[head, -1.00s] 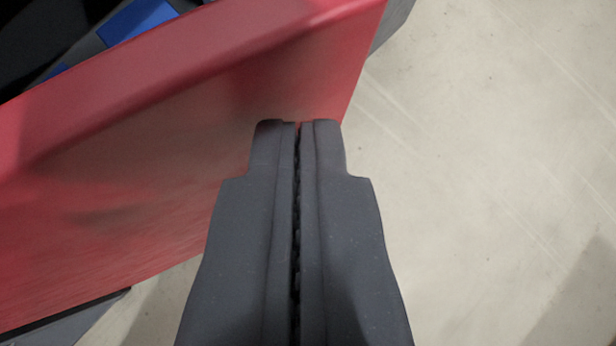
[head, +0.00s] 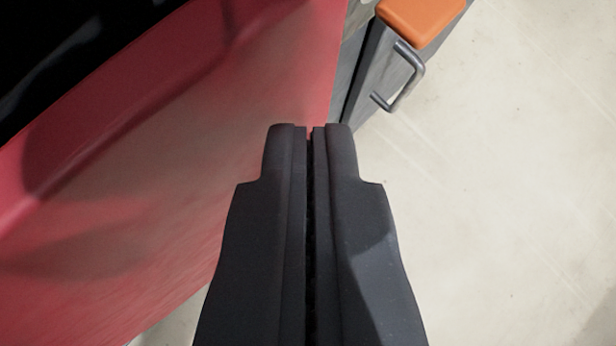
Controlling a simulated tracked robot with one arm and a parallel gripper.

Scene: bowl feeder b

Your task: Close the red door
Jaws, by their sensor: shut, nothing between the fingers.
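The red door (head: 150,180) fills the left half of the view as a large, slanting red panel. Its right edge runs down behind my fingertips. My gripper (head: 310,130) points away from me in the middle of the view. Its two dark fingers are shut with nothing between them. The fingertips are at the door's face near its right edge; I cannot tell whether they touch it. The lower part of the door's right edge is hidden behind my gripper.
A dark grey body with an orange block (head: 420,20) on top and a grey metal handle (head: 408,80) stands at the upper right, close beyond the door's edge. Pale floor (head: 510,200) on the right is clear. The upper left corner is black.

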